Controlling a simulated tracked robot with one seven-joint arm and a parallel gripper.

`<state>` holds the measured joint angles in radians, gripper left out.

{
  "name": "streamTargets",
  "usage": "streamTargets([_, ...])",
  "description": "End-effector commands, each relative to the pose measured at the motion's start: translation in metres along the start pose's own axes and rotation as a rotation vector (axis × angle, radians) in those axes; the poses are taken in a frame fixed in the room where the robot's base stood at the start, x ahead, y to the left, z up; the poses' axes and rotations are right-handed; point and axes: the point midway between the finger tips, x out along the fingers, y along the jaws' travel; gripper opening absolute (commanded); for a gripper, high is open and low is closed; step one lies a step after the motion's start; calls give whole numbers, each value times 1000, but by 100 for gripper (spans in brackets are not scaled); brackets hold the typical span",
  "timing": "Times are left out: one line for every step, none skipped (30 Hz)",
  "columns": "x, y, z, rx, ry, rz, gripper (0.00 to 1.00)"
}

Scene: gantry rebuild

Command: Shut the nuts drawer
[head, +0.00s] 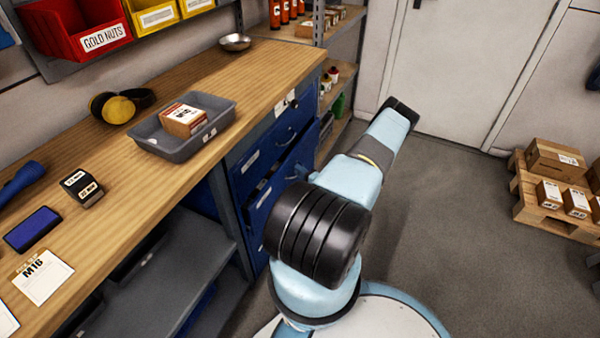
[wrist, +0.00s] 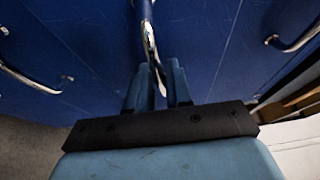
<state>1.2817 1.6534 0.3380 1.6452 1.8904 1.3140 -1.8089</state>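The blue drawer cabinet (head: 250,165) stands under the right end of the workbench. One of its drawers (head: 263,197) sticks out a little, with a dark gap above its labelled front. The label is too small to read, so I cannot tell which is the nuts drawer. In the wrist view, my gripper (wrist: 159,83) has its two blue fingers close together on either side of a shiny drawer handle (wrist: 149,42), and it appears shut on it. Blue drawer fronts (wrist: 225,50) fill that view. In the head view my arm hides the gripper.
Two other handles show in the wrist view, at right (wrist: 295,36) and left (wrist: 30,80). The workbench (head: 110,150) holds a grey tray (head: 185,152) with a box. A grey lower shelf (head: 170,285) is left of the cabinet. The floor (head: 440,210) at right is clear up to a pallet (head: 540,213).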

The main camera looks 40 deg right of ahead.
Motion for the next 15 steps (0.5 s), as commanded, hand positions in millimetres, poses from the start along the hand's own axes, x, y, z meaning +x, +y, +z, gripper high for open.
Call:
streamTargets([0,0,0,0,0,1,13])
streamTargets([0,0,0,0,0,1,10])
streamTargets([0,0,0,0,0,1,7])
streamTargets([0,0,0,0,0,1,4])
streamTargets([0,0,0,0,0,1,1])
streamTargets([0,0,0,0,0,2,0])
streamTargets([0,1,0,0,0,2,0])
streamTargets([0,1,0,0,0,2,0])
streamTargets([0,1,0,0,0,2,0])
streamTargets([0,1,0,0,0,2,0])
streamTargets([0,1,0,0,0,3,0])
streamTargets([-1,1,0,0,0,3,0])
streamTargets([-1,1,0,0,0,3,0])
streamTargets([-1,1,0,0,0,3,0])
streamTargets([-1,1,0,0,0,3,0])
